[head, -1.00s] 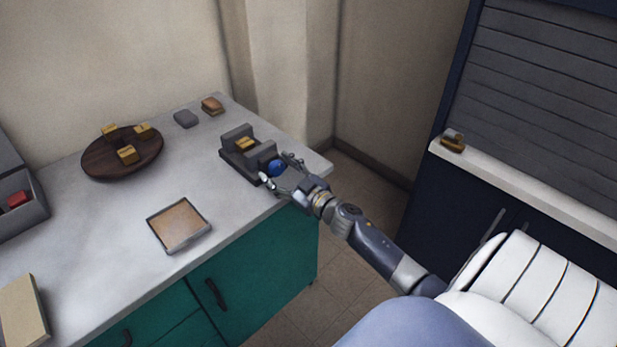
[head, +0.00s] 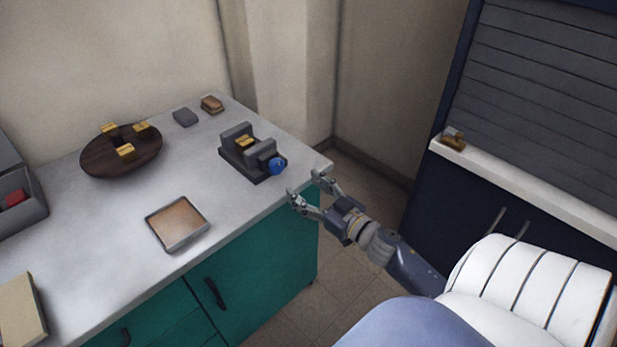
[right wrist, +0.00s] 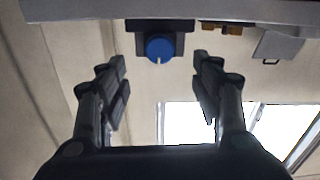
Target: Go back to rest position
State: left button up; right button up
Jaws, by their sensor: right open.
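My right gripper (head: 307,193) is open and empty at the right front corner of the counter in the head view. It is apart from the dark grey vise-like device (head: 238,155) with a blue knob (head: 277,166), which stands on the counter to its upper left. A small yellow block sits between the device's jaws. In the right wrist view the open fingers (right wrist: 160,95) have nothing between them, and the blue knob (right wrist: 160,48) shows ahead of them. My left gripper is not in view.
The counter (head: 120,220) holds a round dark wooden board (head: 95,160) with several yellow blocks, a square tray (head: 178,222), a grey box (head: 25,215) with a red item, and two small blocks at the back. Floor shows between the counter and a dark blue cabinet (head: 430,215).

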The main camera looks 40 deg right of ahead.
jog(key=shift+s, duration=0.1)
dwell(0.5)
jog(key=s+a+f+m+g+h, duration=0.1)
jog(key=s+f+g, duration=0.3)
jog(key=f, duration=0.8)
jog(key=s+a+f+g+h, duration=0.15)
jog(key=s+f, duration=0.35)
jog(key=f, duration=0.7)
jog(key=s+f+m+g, duration=0.1)
jog(key=s+f+g, duration=0.3)
jog(key=f, duration=0.7)
jog(key=s+a+f+n+g, duration=0.1)
jog(key=s+a+f, duration=0.3)
jog(key=s, duration=0.5)
jog(key=s+a+f+g+y, duration=0.1)
jog(key=s+a+f+g, duration=0.3)
jog(key=s+f, duration=0.3)
jog(key=s+a+f+n+g, duration=0.1)
jog(key=s+a+f, duration=0.3)
jog(key=s, duration=0.9)
notch_tip(320, 180, down, 2)
jog(key=shift+a+f+n+g, duration=0.25)
jog(key=shift+n+g, duration=0.05)
jog(key=shift+g, duration=0.45)
